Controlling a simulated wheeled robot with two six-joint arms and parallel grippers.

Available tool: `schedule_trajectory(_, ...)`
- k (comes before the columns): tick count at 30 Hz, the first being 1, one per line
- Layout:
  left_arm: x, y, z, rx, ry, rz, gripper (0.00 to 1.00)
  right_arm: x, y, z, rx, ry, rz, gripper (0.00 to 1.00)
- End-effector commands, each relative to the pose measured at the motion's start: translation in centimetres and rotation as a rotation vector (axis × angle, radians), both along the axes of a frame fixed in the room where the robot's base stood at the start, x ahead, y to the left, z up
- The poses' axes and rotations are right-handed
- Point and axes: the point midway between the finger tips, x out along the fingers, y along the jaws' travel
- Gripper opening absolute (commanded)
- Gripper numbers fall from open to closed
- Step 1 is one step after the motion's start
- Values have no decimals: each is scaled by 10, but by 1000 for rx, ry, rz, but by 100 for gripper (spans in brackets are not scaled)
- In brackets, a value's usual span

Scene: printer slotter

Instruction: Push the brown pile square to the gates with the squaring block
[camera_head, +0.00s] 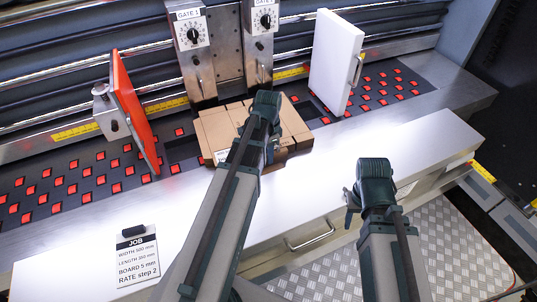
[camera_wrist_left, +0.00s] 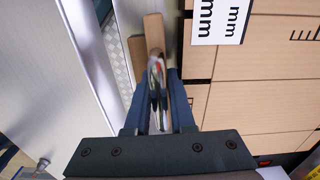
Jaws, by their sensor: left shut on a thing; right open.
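The brown pile (camera_head: 216,125) of flat cardboard lies on the feed bed below the gates, partly hidden by my left arm. The "GATE 1" gate (camera_head: 196,55) and a second gate (camera_head: 260,40) stand behind it. My left gripper (camera_head: 271,146) is over the pile's near side in the head view. In the left wrist view, my left gripper (camera_wrist_left: 158,90) is shut on a brown wooden piece (camera_wrist_left: 153,32), apparently the squaring block, beside the pile's edge (camera_wrist_left: 262,88). Whether it touches the pile is unclear. My right gripper (camera_head: 368,190) is open and empty over the white front ledge.
An orange side guide (camera_head: 135,110) stands left of the pile and a white one (camera_head: 335,60) stands right. A job card (camera_head: 137,258) lies on the white ledge (camera_head: 90,240) at the front left. The ledge's right part is clear.

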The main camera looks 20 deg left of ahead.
Motion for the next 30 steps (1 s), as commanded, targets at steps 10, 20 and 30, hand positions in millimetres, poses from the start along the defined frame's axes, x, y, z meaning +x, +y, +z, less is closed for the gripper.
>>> schedule_trajectory(10, 0, 0, 0, 0, 0, 0, 0, 0, 0, 0, 0, 0, 0, 50)
schedule_trajectory(20, 0, 0, -2, 0, 0, 0, 0, 0, 0, -2, 0, 0, 0, 50)
schedule_trajectory(30, 0, 0, -2, 0, 0, 0, 35, 0, 0, -2, 0, 0, 0, 50)
